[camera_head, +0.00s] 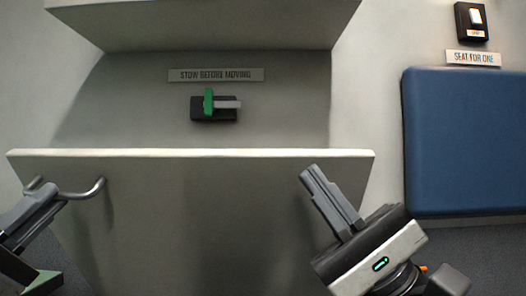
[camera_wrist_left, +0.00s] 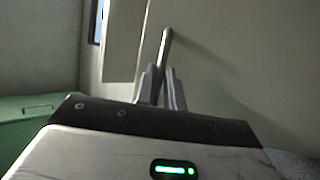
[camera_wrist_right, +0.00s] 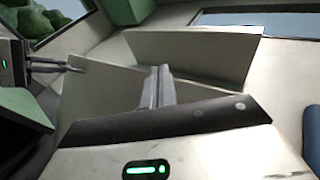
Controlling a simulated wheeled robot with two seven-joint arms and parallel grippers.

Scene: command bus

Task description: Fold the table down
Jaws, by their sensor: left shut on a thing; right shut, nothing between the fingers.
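The table (camera_head: 210,205) is a pale panel with its broad face toward me and its top edge standing out from the wall. A bent grey bar handle (camera_head: 95,189) is on its left side. My left gripper (camera_head: 50,191) is shut on this handle; the bar shows between the fingers in the left wrist view (camera_wrist_left: 165,48). My right gripper (camera_head: 313,175) is shut and empty in front of the panel's upper right; I cannot tell whether it touches. A black latch (camera_head: 199,113) with a green lever (camera_head: 208,101) and grey bolt (camera_head: 230,104) is on the wall above the panel's edge.
A label (camera_head: 216,75) reading "STOW BEFORE MOVING" is above the latch. A pale shelf-like panel (camera_head: 200,22) overhangs at the top. A blue seat pad (camera_head: 465,140) is on the right wall, below a black switch (camera_head: 471,22) and a "SEAT FOR ONE" label (camera_head: 473,58).

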